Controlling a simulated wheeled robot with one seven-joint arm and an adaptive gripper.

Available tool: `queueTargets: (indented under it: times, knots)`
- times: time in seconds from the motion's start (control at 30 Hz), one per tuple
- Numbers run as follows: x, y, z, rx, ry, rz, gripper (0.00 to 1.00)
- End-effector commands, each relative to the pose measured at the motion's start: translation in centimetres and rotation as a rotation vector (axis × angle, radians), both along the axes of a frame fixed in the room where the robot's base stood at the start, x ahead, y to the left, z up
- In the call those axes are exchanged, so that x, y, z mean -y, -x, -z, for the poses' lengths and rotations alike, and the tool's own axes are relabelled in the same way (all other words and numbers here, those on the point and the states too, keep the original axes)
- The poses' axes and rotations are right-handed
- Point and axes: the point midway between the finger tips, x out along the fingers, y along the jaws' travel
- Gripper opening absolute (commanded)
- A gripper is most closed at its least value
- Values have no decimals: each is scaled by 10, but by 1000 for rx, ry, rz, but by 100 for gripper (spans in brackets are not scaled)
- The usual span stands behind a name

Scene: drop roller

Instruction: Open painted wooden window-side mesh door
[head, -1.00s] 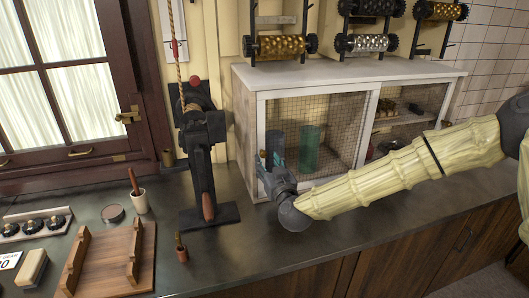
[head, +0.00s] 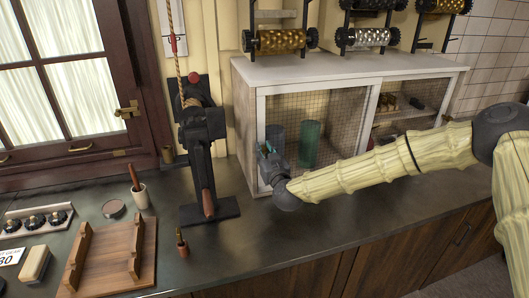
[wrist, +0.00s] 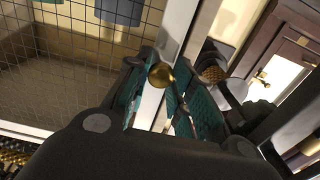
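The mesh door (head: 312,128) is the left front of the white cabinet, with a pale frame and wire mesh. It looks closed in the head view. Its small round brass knob (wrist: 160,75) shows in the wrist view in front of the pale door frame. My gripper (head: 267,150) is at the door's left edge; in the wrist view its teal fingers (wrist: 160,82) lie on either side of the knob and appear shut on it. The knob is hidden by my gripper in the head view.
A black stand (head: 205,165) with a rope stands left of the cabinet. Rollers (head: 285,41) hang above the cabinet top (head: 350,66). The counter before the door is mostly clear.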

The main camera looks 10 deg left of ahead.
Motion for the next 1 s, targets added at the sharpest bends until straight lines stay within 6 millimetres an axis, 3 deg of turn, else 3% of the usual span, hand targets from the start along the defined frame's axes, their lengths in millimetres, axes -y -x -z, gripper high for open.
queueTargets:
  times: [0.27,0.47,0.67,1.0]
  knots:
    - [1,0,-1,3,-1,-1,0]
    - [19,-11,0,4,-1,2,0]
    - [62,-36,1,8,0,5,0]
    - [166,-95,3,8,-1,6,0]
